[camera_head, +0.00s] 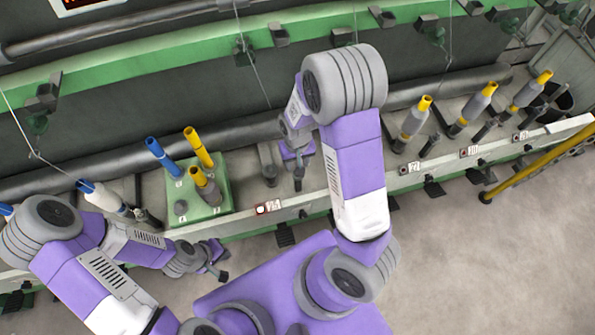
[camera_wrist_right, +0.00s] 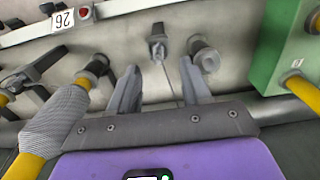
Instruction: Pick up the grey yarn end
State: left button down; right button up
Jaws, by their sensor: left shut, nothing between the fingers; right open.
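In the right wrist view a thin grey yarn end (camera_wrist_right: 170,84) runs from a small dark guide (camera_wrist_right: 158,45) on the rail down between the fingers of my right gripper (camera_wrist_right: 160,67). The gripper is open, with one finger on each side of the strand and not closed on it. In the head view my right gripper (camera_head: 298,183) is over the rail, right of the green box; the strand cannot be made out there. My left gripper (camera_head: 220,272) is shut and empty, in front of the rail at the lower left.
A bare spindle (camera_wrist_right: 205,57) stands close beside the right fingers. A grey-wound bobbin (camera_wrist_right: 52,122) is on the left. The green box (camera_head: 218,205) holds blue and yellow tubes. Several bobbins (camera_head: 412,123) stand along the rail to the right. The floor (camera_head: 500,260) at lower right is clear.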

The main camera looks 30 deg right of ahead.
notch_tip(320, 180, down, 4)
jog(key=shift+d+r+b, duration=0.1)
jog(key=shift+d+b, duration=0.05)
jog(key=shift+b, duration=0.3)
jog(key=c, duration=0.8)
